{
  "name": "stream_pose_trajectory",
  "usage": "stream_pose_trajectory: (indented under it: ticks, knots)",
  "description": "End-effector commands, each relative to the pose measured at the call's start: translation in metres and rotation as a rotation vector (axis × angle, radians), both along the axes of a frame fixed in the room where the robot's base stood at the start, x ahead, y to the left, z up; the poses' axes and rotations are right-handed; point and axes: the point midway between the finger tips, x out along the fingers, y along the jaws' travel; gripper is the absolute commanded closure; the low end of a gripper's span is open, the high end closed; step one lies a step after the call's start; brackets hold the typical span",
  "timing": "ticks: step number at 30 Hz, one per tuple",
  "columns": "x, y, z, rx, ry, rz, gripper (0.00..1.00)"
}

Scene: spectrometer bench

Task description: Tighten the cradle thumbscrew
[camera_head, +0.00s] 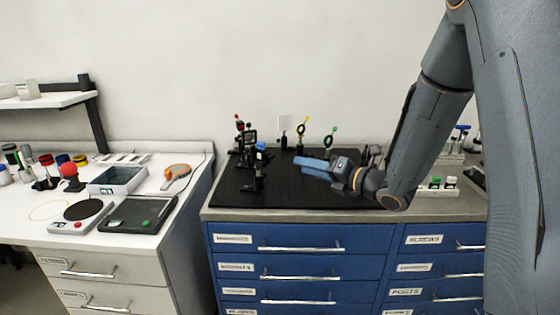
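Small black optical mounts stand on the black breadboard (290,197) on the bench. One black mount (259,176) near the front left of the board has a blue knob (261,146) on top. I cannot tell for sure whether this knob is the cradle thumbscrew. My gripper (302,164) reaches in from the right, low over the board, to the right of that mount and apart from it. Long blue parts extend leftward at its end. I cannot tell whether they are fingers or something held, nor whether a gap lies between them.
Mounts with a yellow ring (303,126) and a green ring (330,139) stand behind my gripper. A mount with a red top (239,122) is at the back left. Small vials (436,182) stand at right.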

Motion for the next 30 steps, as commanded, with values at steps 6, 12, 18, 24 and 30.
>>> stream_pose_trajectory:
  ticks: [6, 12, 18, 24, 30]
  knots:
    - [-0.013, 0.015, 0.01, -0.034, -0.213, 0.143, 0.68]
    - [-0.005, 0.033, 0.013, -0.037, -0.232, 0.158, 0.68]
    - [0.013, 0.059, 0.013, -0.036, -0.229, 0.157, 0.68]
    - [0.026, 0.075, 0.012, -0.036, -0.229, 0.155, 0.68]
    - [0.03, 0.079, 0.012, -0.036, -0.228, 0.152, 0.68]
